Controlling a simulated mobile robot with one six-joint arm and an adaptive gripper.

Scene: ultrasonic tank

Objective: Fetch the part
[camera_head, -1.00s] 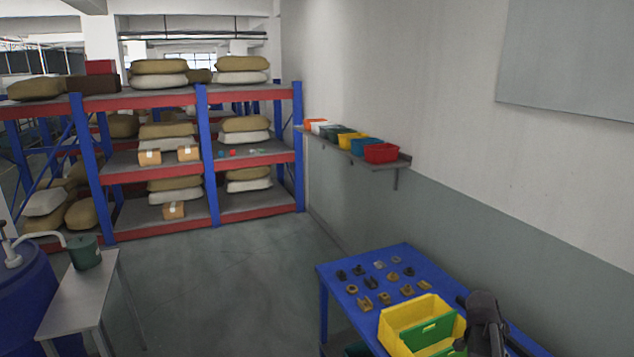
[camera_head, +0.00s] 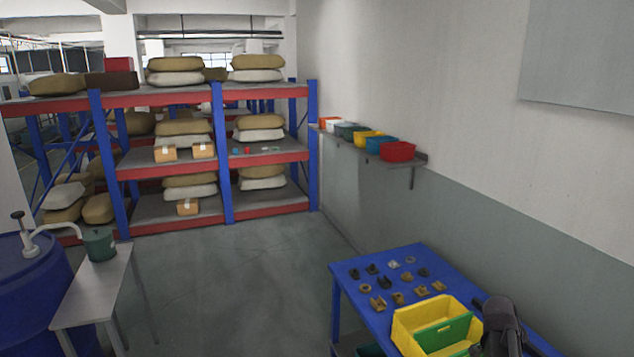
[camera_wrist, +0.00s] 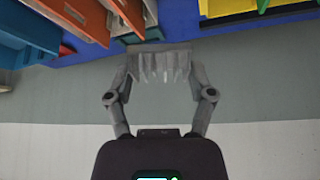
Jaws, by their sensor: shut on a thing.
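My gripper (camera_wrist: 160,78) is shut on a grey finned part (camera_wrist: 161,60) in the wrist view. The part sits crosswise between the two fingers, with its ridges facing the camera. A dark piece of my arm (camera_head: 502,325) shows at the lower right of the head view, beside the yellow bin. The held part cannot be made out in the head view. Several small brown, black and grey parts (camera_head: 397,299) lie in rows on the blue table (camera_head: 350,256).
A yellow bin (camera_head: 405,325) with a green section (camera_head: 447,334) stands on the blue table. Coloured bins (camera_head: 398,151) line a wall shelf. A blue-and-red rack (camera_head: 217,150) stands at the back. A grey side table (camera_head: 95,285) holds a green container (camera_head: 100,244). Open floor lies between.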

